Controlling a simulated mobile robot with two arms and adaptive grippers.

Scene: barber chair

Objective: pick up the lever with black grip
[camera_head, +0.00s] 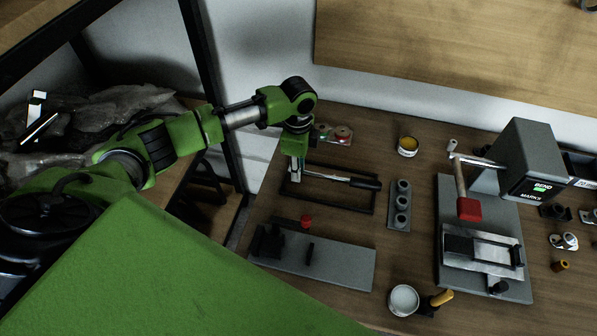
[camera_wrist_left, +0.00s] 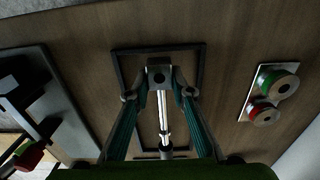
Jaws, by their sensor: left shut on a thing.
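The lever with black grip (camera_head: 335,178) is a silver rod with a dark handle at its right end in the head view. It shows over a black rectangular frame on the wooden bench; I cannot tell if it touches the frame. My left gripper (camera_head: 295,172) is at the lever's left end, away from the black grip. In the left wrist view, the fingers of my left gripper (camera_wrist_left: 160,88) are shut on the lever's grey block end (camera_wrist_left: 160,77), one on each side. The lever's rod (camera_wrist_left: 162,112) runs down between them. My right gripper is not in view.
The black frame (camera_head: 372,199) surrounds the lever's area. A grey strip with round holes (camera_head: 400,222) stands to its right. A grey plate fixture (camera_head: 340,264) lies in front. Red and green buttons (camera_wrist_left: 268,95) sit behind. A machine with a red-ended handle (camera_head: 469,209) is further right.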

